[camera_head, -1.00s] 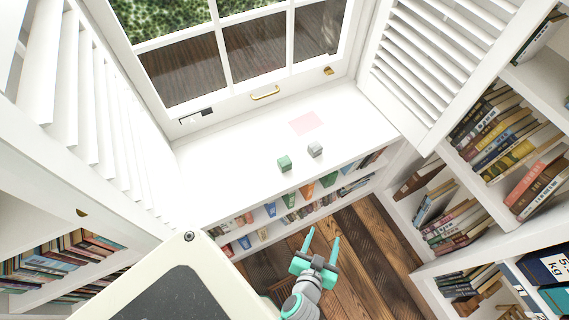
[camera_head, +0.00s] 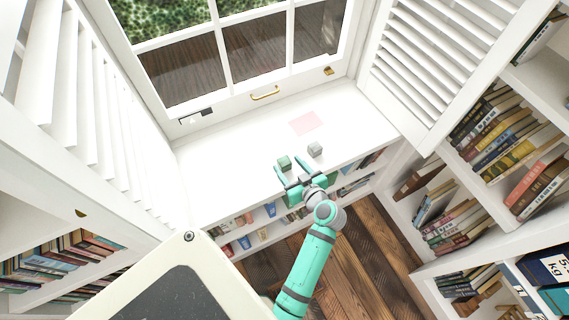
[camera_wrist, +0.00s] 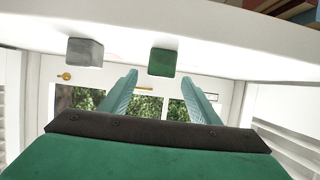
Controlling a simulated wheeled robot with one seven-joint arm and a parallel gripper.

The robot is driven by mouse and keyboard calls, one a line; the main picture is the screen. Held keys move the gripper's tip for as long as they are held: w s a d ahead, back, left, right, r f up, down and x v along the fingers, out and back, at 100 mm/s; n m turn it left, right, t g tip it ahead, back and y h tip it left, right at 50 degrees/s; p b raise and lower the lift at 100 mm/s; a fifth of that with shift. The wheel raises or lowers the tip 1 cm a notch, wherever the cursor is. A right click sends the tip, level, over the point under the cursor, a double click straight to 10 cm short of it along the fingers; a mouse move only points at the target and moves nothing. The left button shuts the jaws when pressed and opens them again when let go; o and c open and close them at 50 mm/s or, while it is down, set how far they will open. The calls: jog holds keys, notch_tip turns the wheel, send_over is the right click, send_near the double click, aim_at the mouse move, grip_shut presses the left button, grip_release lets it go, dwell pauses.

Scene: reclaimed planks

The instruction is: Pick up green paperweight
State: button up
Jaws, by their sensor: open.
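The green paperweight (camera_head: 284,162) is a small green block on the white window-seat top, near its front edge. In the wrist view the green paperweight (camera_wrist: 162,62) shows ahead, between the lines of the two fingers and apart from them. My gripper (camera_head: 288,168) is open and empty, with its teal fingers pointing toward the window close to the block. In the wrist view my gripper (camera_wrist: 159,84) has its fingers spread wide. The head view does not show clearly how high the fingers are relative to the block.
A grey block (camera_head: 315,149) stands right of the green one; it also shows in the wrist view (camera_wrist: 85,52). A pink sheet (camera_head: 304,123) lies behind it on the white top (camera_head: 225,160). Books fill shelves below and at right. The top's left part is clear.

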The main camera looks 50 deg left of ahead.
aim_at(282, 158)
jog(key=shift+x, duration=3.9)
jog(key=shift+f, duration=0.15)
jog(key=shift+c, duration=0.3)
jog(key=c, duration=1.2)
